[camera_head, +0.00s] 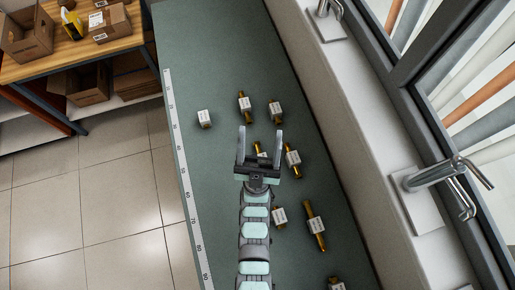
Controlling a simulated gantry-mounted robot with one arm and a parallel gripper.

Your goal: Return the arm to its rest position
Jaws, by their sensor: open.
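My gripper (259,146) is open above the green counter (225,45), its two fingers pointing away toward the top of the picture. My arm reaches up from the bottom middle of the picture. A brass fitting with a white label (259,150) shows between the fingers; from this view I cannot tell how far below them it lies. Another labelled brass fitting (292,160) lies just right of the gripper. Nothing is visibly held.
Further labelled brass fittings lie on the counter, such as one (245,106) beyond the gripper and one (316,226) right of my arm. A white-labelled block (204,118) lies left. A window with handles (442,174) borders the right. A shelf with boxes (85,45) stands upper left.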

